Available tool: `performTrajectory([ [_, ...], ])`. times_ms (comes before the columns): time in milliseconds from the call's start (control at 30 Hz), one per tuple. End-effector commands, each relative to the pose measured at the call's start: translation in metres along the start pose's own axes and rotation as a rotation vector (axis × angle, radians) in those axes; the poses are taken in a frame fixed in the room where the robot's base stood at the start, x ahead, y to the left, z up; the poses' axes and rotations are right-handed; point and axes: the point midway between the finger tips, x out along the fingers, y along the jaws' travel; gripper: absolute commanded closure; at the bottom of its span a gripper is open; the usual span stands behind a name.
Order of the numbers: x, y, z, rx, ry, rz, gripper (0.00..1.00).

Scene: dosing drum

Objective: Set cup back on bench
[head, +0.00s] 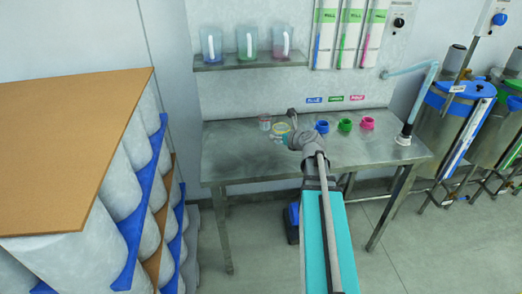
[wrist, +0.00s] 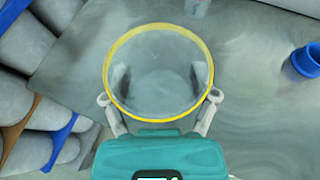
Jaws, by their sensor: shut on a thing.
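The cup (wrist: 158,72) is clear with a yellow rim, seen from above in the wrist view. My gripper (wrist: 160,97) is shut on it, with one finger on each side. In the head view the cup (head: 280,130) is over the back middle of the grey metal bench (head: 230,155), just left of my wrist, and looks upright. The bench surface (wrist: 255,110) also shows around it in the wrist view. I cannot tell whether the cup's base touches the bench. In the head view my arm hides the fingers.
A clear cup with a reddish rim (head: 265,122) stands left of the held cup. Blue (head: 322,127), green (head: 345,125) and pink (head: 367,123) pots stand to the right. A shelf (head: 250,62) holds several jugs above. The bench's left part is clear.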

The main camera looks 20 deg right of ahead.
Motion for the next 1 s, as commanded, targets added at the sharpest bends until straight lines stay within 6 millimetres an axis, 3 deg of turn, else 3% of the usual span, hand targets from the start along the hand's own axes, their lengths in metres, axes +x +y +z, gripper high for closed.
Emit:
performTrajectory([
  [33, 0.014, 0.002, -0.003, -0.002, 0.0, 0.001, 0.72],
  [300, 0.064, 0.017, -0.005, -0.002, 0.0, 0.002, 0.72],
  [700, 0.104, 0.027, -0.03, 0.0, 0.0, 0.002, 0.72],
  [1000, 0.114, 0.03, -0.034, -0.001, 0.0, 0.0, 0.72],
])
